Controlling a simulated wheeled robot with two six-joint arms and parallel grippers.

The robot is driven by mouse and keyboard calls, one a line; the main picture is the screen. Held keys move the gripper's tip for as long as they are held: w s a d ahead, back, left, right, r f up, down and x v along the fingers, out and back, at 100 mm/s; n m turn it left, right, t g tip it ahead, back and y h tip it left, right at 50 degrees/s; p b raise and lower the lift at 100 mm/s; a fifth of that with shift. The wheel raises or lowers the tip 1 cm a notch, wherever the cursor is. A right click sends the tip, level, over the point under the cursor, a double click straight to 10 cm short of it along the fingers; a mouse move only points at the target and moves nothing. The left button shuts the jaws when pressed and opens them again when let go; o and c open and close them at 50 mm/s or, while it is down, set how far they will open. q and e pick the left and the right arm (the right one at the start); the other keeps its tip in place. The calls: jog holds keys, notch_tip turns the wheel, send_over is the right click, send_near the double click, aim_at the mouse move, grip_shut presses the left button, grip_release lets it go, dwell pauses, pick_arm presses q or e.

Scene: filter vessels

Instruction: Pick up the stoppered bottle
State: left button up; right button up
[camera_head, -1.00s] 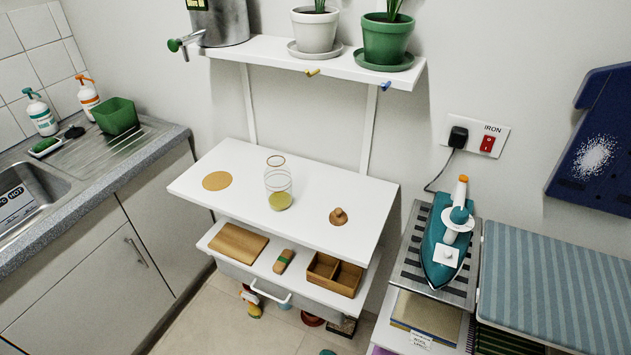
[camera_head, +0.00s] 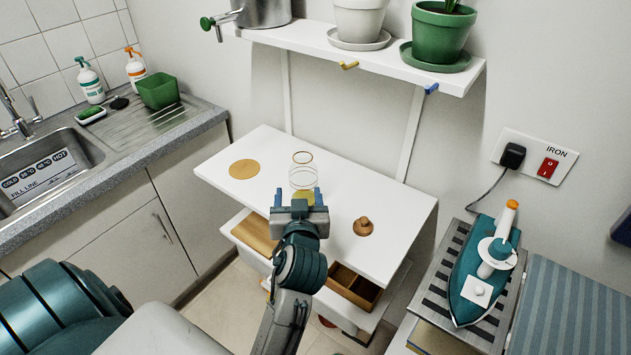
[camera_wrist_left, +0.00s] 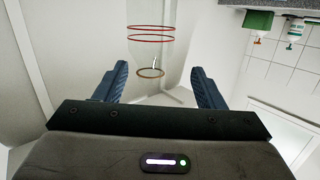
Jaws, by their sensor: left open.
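A clear glass vessel (camera_head: 303,176) with a brown-rimmed top and yellow contents low inside stands on the white table (camera_head: 385,205). I cannot make out a stopper in its mouth. My left gripper (camera_head: 298,198) is open and empty, in front of the vessel and overlapping its lower part in the head view. In the left wrist view the glass (camera_wrist_left: 150,50), with red rings and a brown rim, shows beyond and between the spread fingers (camera_wrist_left: 155,88). I see no contact. A brown knobbed stopper (camera_head: 363,226) sits apart on the table's right side. My right gripper is not in view.
A round cork mat (camera_head: 243,169) lies on the table's left. A shelf (camera_head: 330,52) with pots overhangs the back. Below are an open drawer with a wooden box (camera_head: 352,286) and board (camera_head: 256,236). An iron (camera_head: 487,270) stands at right, a sink (camera_head: 50,165) at left.

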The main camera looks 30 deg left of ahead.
aim_at(302, 148)
pick_arm(q)
jog(key=shift+n+t+y, duration=0.3)
jog(key=shift+t+y, duration=0.3)
jog(key=w+a+r, duration=0.1)
jog(key=w, duration=0.1)
jog(key=w+a+r, duration=0.1)
jog(key=w, duration=0.1)
jog(key=w+a+r, duration=0.1)
jog(key=w+r, duration=0.1)
jog(key=shift+w+a+r+p, duration=0.1)
jog(key=shift+w+p, duration=0.25)
jog(key=shift+p, duration=0.05)
jog(key=x, duration=0.3)
jog(key=shift+w+a+p, duration=0.15)
jog(key=shift+w+p, duration=0.15)
jog(key=shift+w, duration=0.05)
jog(key=shift+w+a+f, duration=0.2)
jog(key=shift+w+a, duration=0.1)
jog(key=shift+w, duration=0.05)
jog(key=shift+s+d, duration=0.1)
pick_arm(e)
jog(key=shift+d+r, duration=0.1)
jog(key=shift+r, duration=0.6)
pick_arm(q)
jog(key=c, duration=0.3)
grip_shut()
jog(key=shift+r, duration=0.1)
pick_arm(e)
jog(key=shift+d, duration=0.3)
